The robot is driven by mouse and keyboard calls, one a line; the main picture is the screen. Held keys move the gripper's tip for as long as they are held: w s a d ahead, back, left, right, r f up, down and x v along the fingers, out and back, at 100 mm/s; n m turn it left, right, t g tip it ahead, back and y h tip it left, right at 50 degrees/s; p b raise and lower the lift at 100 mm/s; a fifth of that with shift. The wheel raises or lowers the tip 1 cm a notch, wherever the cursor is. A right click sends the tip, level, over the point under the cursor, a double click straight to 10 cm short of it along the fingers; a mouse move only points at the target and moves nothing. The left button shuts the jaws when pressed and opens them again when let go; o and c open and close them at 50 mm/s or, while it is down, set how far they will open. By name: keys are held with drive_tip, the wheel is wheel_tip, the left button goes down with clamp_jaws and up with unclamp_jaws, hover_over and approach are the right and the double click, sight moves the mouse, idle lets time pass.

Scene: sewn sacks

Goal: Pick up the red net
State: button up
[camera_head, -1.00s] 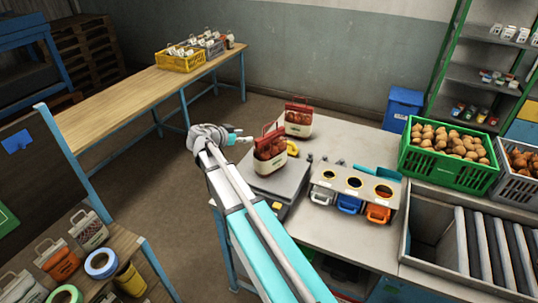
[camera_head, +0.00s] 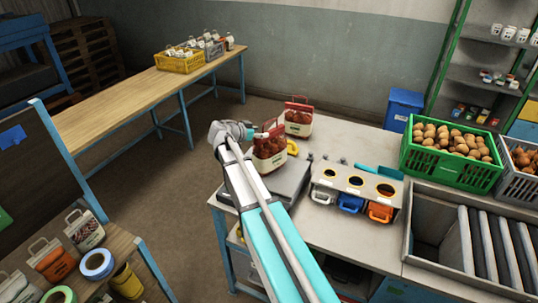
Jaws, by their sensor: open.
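Two red net sacks with pale bands and red handles stand on the grey table at the centre. The nearer red net (camera_head: 269,150) is upright on the scale (camera_head: 289,180). The farther red net (camera_head: 298,119) stands behind it on the table. My gripper (camera_head: 256,134) is open at the upper left of the nearer net, close to its handle. Whether the fingers touch the net or its handle, I cannot tell. The net's left edge is partly hidden by my gripper and arm.
A yellow object (camera_head: 292,147) lies beside the nearer net. A green crate (camera_head: 452,166) of potatoes stands farther right. The wooden table (camera_head: 120,103) is at the back left.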

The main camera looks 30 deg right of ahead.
sight(269, 132)
drive_tip(key=b+x, duration=0.1)
drive_tip(key=x, duration=0.3)
drive_tip(key=shift+f+b, duration=0.2)
drive_tip(key=shift+b, duration=0.2)
drive_tip(key=shift+w+d+f, duration=0.1)
drive_tip(key=shift+d, duration=0.4)
drive_tip(key=shift+c, duration=0.2)
clamp_jaws()
